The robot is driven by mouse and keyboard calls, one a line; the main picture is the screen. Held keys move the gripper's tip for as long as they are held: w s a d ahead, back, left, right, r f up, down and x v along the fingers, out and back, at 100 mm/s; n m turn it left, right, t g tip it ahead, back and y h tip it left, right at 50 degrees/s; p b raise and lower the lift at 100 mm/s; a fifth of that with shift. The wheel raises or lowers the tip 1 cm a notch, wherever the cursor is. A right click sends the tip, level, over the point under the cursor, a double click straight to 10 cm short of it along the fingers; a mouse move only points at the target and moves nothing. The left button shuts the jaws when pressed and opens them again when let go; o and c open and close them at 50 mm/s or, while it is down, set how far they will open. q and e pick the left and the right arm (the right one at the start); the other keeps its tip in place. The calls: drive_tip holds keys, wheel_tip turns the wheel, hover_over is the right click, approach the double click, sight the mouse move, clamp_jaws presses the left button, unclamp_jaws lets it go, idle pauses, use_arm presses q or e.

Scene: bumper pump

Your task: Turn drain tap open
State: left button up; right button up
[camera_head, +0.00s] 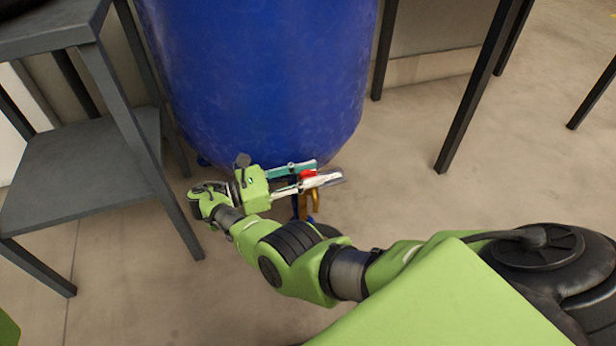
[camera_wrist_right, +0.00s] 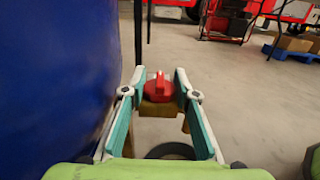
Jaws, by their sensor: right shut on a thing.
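The drain tap has a red handle (camera_head: 308,174) and a brass body (camera_head: 314,199) at the foot of a large blue barrel (camera_head: 262,70). In the right wrist view the red handle (camera_wrist_right: 159,87) sits between my fingertips, above the brass body (camera_wrist_right: 158,109). My right gripper (camera_head: 318,172) reaches in beside the barrel and is shut on the red handle, with a finger on each side of it. Part of the handle is hidden by the fingers in the head view. My left gripper is not in view.
A dark grey shelf table (camera_head: 82,178) stands left of the barrel. Dark table legs (camera_head: 478,90) stand to the right. The floor (camera_head: 400,190) right of the tap is clear. In the right wrist view, red equipment (camera_wrist_right: 232,18) and boxes (camera_wrist_right: 293,42) stand far back.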

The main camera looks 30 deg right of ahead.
sight(309, 172)
drive_tip(key=shift+d, duration=0.1)
idle(0.3)
drive_tip(key=o, duration=1.1)
drive_tip(key=shift+r, duration=0.15)
drive_tip(key=shift+r, duration=4.9)
